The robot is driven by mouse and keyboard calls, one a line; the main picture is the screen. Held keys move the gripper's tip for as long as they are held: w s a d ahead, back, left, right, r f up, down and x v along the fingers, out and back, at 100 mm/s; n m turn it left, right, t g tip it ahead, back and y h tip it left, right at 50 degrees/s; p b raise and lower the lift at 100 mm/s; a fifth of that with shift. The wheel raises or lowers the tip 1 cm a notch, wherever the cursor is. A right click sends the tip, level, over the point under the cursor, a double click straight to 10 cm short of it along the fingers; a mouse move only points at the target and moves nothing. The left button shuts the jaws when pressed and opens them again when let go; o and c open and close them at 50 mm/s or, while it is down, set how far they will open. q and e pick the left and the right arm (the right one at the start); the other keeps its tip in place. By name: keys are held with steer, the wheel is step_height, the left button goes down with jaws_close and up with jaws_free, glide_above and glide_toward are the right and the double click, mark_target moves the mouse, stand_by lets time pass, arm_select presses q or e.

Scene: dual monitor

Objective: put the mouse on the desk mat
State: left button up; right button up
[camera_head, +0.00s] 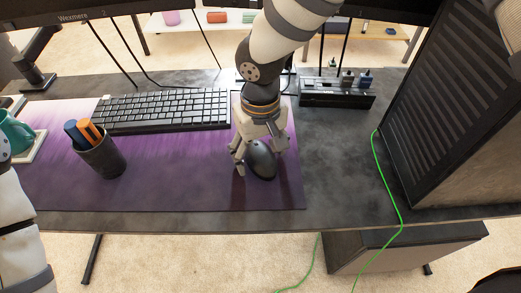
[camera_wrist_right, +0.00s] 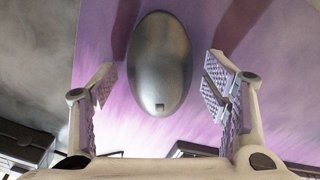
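The dark grey, egg-shaped mouse (camera_head: 262,160) appears to rest on the right part of the purple desk mat (camera_head: 190,185). My right gripper (camera_head: 259,152) points down over the mouse, a finger on either side of it. In the right wrist view the mouse (camera_wrist_right: 160,65) lies between the two open fingers (camera_wrist_right: 160,88), with a gap on both sides, against the mat (camera_wrist_right: 235,115). The fingers do not appear to touch it. Part of my left arm shows at the left edge of the head view, but its gripper is not in view.
A black keyboard (camera_head: 160,109) lies at the mat's back edge. A dark pen cup (camera_head: 101,158) and a teal mug (camera_head: 15,133) stand to the left. A black rack with small bottles (camera_head: 337,94) and a computer tower (camera_head: 450,110) are at right. A green cable (camera_head: 386,175) hangs over the front edge.

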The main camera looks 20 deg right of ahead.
mark_target(261, 152)
arm_select(q)
steer(key=shift+w+r+t+p, duration=0.4)
steer(key=shift+w+r+p, duration=0.3)
steer(key=shift+w+r, duration=0.15)
arm_select(e)
step_height(261, 152, up, 12)
steer(key=shift+r, duration=0.2)
